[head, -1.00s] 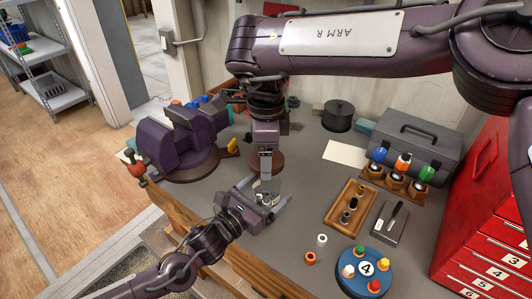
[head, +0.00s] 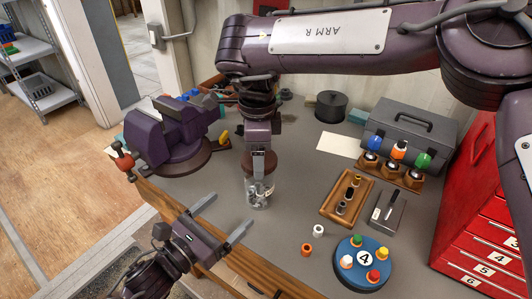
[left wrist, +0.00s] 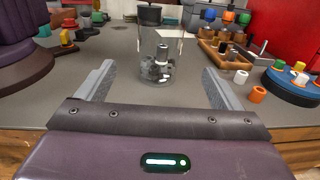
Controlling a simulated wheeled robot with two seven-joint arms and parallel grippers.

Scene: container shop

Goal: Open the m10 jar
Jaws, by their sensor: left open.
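A clear jar (head: 258,193) with small dark metal parts inside stands upright on the grey bench. It also shows in the left wrist view (left wrist: 160,58), centred beyond the fingers. Any marking on it is too small to read. My left gripper (head: 222,217) is open and empty in front of the jar, apart from it, its fingers pointing towards it. My right gripper (head: 258,158) points down directly above the jar. A brown disc shows at its fingertips, over or behind the jar's top; I cannot tell whether the fingers hold it.
A purple vise (head: 172,138) stands left. To the right are a wooden tray (head: 328,208), a blue round stand (head: 348,277) with coloured caps, a grey toolbox (head: 410,137) and red drawers (head: 490,225). White (head: 318,231) and orange (head: 306,249) rings lie near the front.

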